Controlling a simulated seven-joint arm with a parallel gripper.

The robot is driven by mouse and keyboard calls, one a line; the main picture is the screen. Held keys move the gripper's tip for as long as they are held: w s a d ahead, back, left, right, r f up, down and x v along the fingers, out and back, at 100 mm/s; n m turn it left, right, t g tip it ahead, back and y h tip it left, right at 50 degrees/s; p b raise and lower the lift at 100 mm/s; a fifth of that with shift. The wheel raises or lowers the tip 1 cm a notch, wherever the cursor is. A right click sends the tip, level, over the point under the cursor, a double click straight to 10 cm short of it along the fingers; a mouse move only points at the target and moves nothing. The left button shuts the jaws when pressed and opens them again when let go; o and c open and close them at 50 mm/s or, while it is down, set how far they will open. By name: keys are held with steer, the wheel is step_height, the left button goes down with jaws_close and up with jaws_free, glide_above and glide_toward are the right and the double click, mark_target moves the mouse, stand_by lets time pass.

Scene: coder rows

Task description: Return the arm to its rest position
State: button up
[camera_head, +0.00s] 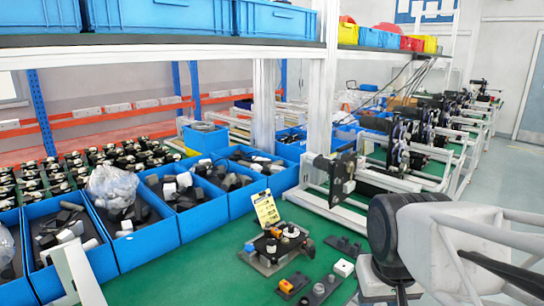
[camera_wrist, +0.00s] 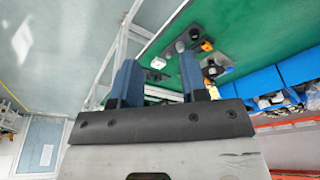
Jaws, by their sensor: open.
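My gripper (camera_wrist: 159,60) shows in the wrist view with two blue fingers spread apart. It is open, and nothing is held between the fingers. The fingers look clear of these parts. In the head view I cannot make out the gripper.
In the head view a fixture with round parts (camera_head: 278,246) stands on the green bench, near a yellow card (camera_head: 266,209) and a white block (camera_head: 343,268). Blue bins (camera_head: 148,243) line the left. A loaded shelf (camera_head: 180,52) hangs above. Black machinery (camera_head: 340,180) stands behind.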

steer(key=s, duration=0.1)
steer(key=s+f, duration=0.1)
steer(key=s, duration=0.1)
steer(key=shift+s+d+f, duration=0.15)
steer(key=shift+s+d, duration=0.05)
